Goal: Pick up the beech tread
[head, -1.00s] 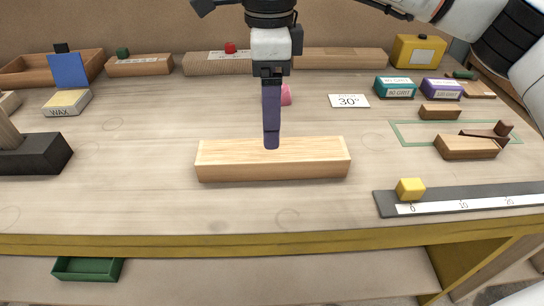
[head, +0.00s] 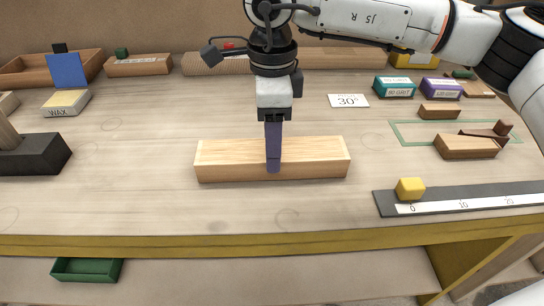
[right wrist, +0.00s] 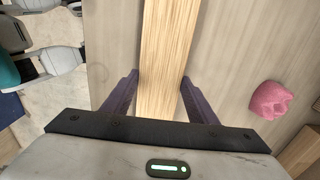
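The beech tread (head: 225,158), a long pale wood block, lies flat across the middle of the workbench. My right gripper (head: 273,170) points straight down at its middle, with one finger in front of the tread's near face. In the right wrist view, my right gripper's (right wrist: 160,78) two purple fingers straddle the tread (right wrist: 165,40), one along each long side. Narrow gaps show beside the fingers; contact at the tips is hard to tell. The tread still rests on the bench. My left gripper is not in view.
A dark grey ruler strip with a yellow cube (head: 410,188) lies at the right front. Small brown blocks (head: 467,147) sit near a green outline. A 30° card (head: 348,101) lies behind. A pink lump (right wrist: 270,99) is near the tread.

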